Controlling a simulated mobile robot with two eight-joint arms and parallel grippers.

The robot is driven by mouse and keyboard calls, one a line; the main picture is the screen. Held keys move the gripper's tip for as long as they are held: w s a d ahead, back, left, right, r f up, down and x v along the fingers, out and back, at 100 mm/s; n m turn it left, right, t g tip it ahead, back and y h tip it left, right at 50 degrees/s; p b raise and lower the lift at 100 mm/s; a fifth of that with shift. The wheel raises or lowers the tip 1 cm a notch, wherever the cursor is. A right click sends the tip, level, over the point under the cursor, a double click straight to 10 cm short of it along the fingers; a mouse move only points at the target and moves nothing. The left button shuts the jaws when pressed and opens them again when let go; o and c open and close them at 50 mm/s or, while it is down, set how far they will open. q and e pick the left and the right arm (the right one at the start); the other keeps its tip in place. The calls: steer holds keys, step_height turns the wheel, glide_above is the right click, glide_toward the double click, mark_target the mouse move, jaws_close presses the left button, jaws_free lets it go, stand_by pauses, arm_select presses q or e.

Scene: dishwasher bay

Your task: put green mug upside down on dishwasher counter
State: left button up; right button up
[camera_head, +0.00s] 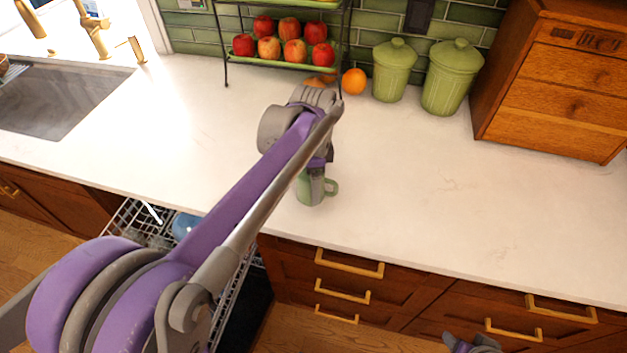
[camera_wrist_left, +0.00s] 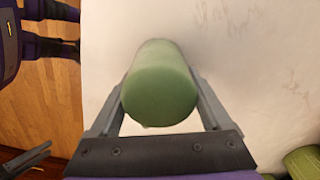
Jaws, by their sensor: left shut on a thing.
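The green mug (camera_head: 309,190) is at the front part of the white counter (camera_head: 420,190), near its edge, with its handle to the right. My left gripper (camera_head: 318,178) comes down from above and is shut on the mug. In the left wrist view the mug (camera_wrist_left: 160,95) sits between the two fingers, its smooth closed base facing the camera, so it is upside down. I cannot tell whether its rim touches the counter. Part of my right gripper (camera_head: 472,345) shows at the bottom edge of the head view; its jaws are not clear.
A sink (camera_head: 60,100) is at the left. A rack of apples (camera_head: 290,62), an orange (camera_head: 354,81), two green canisters (camera_head: 452,78) and a wooden cabinet (camera_head: 555,80) stand at the back. An open dishwasher rack (camera_head: 135,222) is below the counter. The counter right of the mug is clear.

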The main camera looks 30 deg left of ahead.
arm_select(q)
steer(key=shift+f, duration=0.4)
steer(key=o, duration=1.2)
step_height(320, 180, up, 11)
